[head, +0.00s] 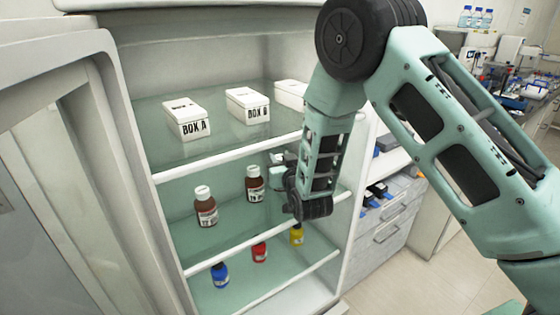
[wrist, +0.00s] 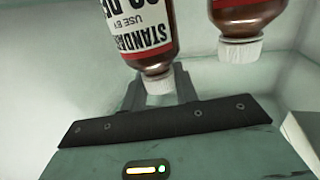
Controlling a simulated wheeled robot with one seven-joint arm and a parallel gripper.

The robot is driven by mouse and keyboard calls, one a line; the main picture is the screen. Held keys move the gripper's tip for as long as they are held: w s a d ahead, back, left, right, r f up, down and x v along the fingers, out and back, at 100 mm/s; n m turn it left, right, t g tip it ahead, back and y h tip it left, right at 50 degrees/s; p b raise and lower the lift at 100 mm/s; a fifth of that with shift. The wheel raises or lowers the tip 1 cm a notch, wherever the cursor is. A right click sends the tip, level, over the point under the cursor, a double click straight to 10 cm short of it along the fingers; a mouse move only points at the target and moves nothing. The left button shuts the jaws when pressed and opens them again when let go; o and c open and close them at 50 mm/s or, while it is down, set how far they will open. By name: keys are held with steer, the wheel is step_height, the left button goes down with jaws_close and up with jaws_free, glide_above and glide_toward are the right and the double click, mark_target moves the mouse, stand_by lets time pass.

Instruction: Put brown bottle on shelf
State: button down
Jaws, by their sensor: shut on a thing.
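Two brown bottles with white caps and labels are at the middle shelf (head: 225,222) of the open cabinet. My gripper (wrist: 160,92) is shut on one brown bottle (head: 255,184), the one farther back and to the right. In the wrist view this bottle (wrist: 140,35) appears cap-down, with its neck and cap between the fingers. In the head view it looks upright; I cannot tell whether its base touches the shelf. The other brown bottle (head: 206,208) stands to the front left, apart from the gripper. It also shows at the wrist view's upper right (wrist: 243,25).
White boxes, among them BOX A (head: 186,120) and BOX B (head: 248,106), sit on the upper shelf. Blue (head: 220,275), red (head: 259,252) and yellow (head: 296,235) bottles stand on the lower shelf. The open door (head: 75,150) is at left. The upper shelf's front is clear.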

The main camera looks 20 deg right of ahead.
steer(key=shift+w+f+p, duration=0.2)
steer(key=shift+f+p, duration=0.35)
steer(key=shift+f, duration=0.25)
steer(key=shift+f+b, duration=0.25)
steer(key=shift+b, duration=0.15)
steer(key=c, duration=1.1)
jaws_free()
steer(key=shift+r, duration=0.1)
steer(key=shift+r, duration=0.1)
